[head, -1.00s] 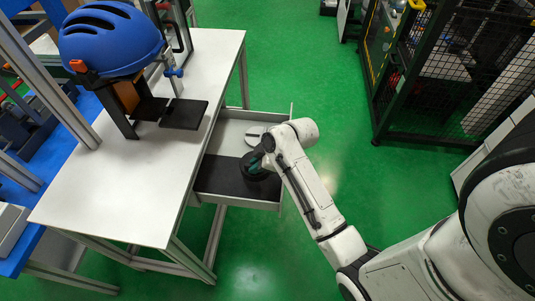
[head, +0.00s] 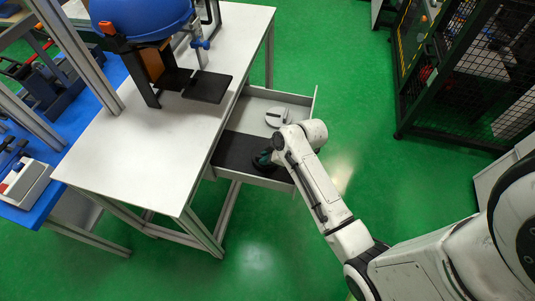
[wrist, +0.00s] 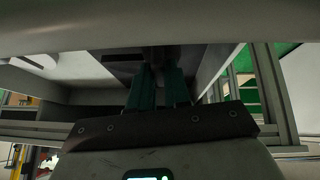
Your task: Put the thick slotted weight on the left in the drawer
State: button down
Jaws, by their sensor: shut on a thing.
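The drawer (head: 285,97) stands pulled out from under the white table's right side. Its floor has a dark mat (head: 235,150) in the near part. My gripper (head: 262,159) is down at the drawer over the mat. It is shut on the thick slotted weight, a dark round piece mostly hidden by my gripper and arm. In the wrist view the two green fingers (wrist: 157,90) reach into the drawer, with a dark shape in shadow at their tips. I cannot tell whether the weight touches the mat.
A pale disc (head: 277,117) lies in the far part of the drawer. A mesh cage (head: 465,75) stands at the right. Green floor is clear between.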

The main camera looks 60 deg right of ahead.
jog(key=c, duration=1.5)
grip_release()
jog(key=shift+s, duration=0.1)
jog(key=o, duration=0.4)
jog(key=p+v, duration=0.2)
jog(key=v, duration=1)
jog(key=s+a+m+g, duration=0.1)
jog(key=s+a, duration=0.3)
jog(key=s+a+m+g+h, duration=0.1)
jog(key=s+a+m+g, duration=0.1)
jog(key=s+a, duration=0.1)
jog(key=s+a+f+m+g, duration=0.1)
jog(key=s+a+m+g, duration=0.1)
jog(key=s+a, duration=0.2)
jog(key=shift+s+a+f+h, duration=0.1)
jog(key=shift+s+a+h, duration=0.05)
jog(key=shift+a, duration=0.4)
jog(key=shift+s+a+h, duration=0.15)
jog(key=shift+s+a, duration=0.05)
jog(key=shift+a, duration=0.35)
